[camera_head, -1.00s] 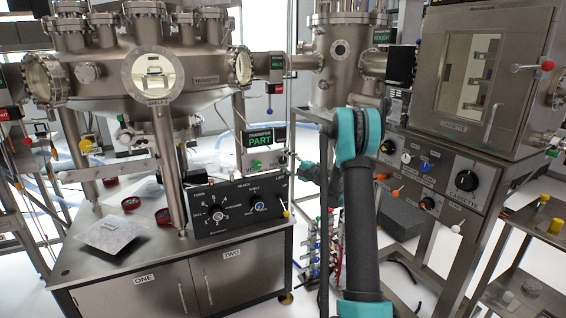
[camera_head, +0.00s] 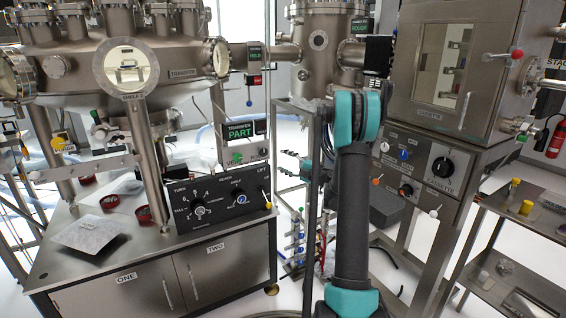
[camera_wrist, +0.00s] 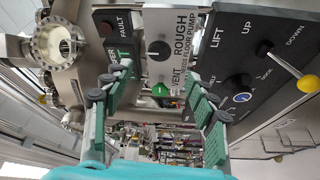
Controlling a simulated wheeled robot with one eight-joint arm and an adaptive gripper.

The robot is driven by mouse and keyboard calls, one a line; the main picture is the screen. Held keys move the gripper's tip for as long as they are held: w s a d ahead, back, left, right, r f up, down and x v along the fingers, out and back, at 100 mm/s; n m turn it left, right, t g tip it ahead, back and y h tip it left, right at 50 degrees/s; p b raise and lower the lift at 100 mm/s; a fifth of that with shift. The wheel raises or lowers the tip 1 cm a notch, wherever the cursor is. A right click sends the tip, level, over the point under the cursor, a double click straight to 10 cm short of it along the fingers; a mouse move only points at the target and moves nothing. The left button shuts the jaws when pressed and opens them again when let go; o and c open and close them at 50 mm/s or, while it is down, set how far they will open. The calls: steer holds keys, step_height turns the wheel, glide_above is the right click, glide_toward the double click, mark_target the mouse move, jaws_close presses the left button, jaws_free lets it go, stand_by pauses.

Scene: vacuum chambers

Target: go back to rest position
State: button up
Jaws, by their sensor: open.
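My gripper (camera_wrist: 157,72) shows in the wrist view with its two green-padded fingers spread apart. Nothing is between the pads. Beyond the fingertips are a panel labelled ROUGH (camera_wrist: 172,45) and, to the right, a black panel (camera_wrist: 245,80) with LIFT, UP and DOWN markings and a yellow-tipped lever. I cannot tell the exact gap to these panels. In the head view my arm stands upright right of the middle and hides the gripper.
A steel cabinet (camera_head: 125,283) with a black knob panel (camera_head: 215,207) stands left, under the large transfer chamber (camera_head: 185,88). The cassette chamber (camera_head: 410,75) stands right, with a shelf cart (camera_head: 530,215) beside it.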

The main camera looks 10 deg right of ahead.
step_height(320, 180, up, 10)
steer(key=s+d+m+t+h, duration=0.1)
steer(key=d+m+t+h, duration=0.2)
steer(key=m+t+h, duration=0.3)
steer(key=s+d+m+g+h, duration=0.3)
steer(key=s+d+m+h, duration=0.2)
steer(key=s+m+h, duration=0.55)
steer(key=s+a+f+m+g+y, duration=0.1)
steer(key=s+a+f+m+g, duration=0.1)
steer(key=s+a+f+g, duration=0.2)
steer(key=s+a+f+m+g+y, duration=0.2)
steer(key=s+f, duration=0.9)
steer(key=s, duration=0.8)
steer(key=s+a+f+m+g+y, duration=0.1)
steer(key=s+a+f+m+g, duration=0.2)
steer(key=s, duration=0.9)
steer(key=a+f+g, duration=0.3)
steer(key=f+g, duration=0.1)
steer(key=shift+s+f, duration=0.15)
steer(key=shift+f, duration=0.1)
stand_by(1.8)
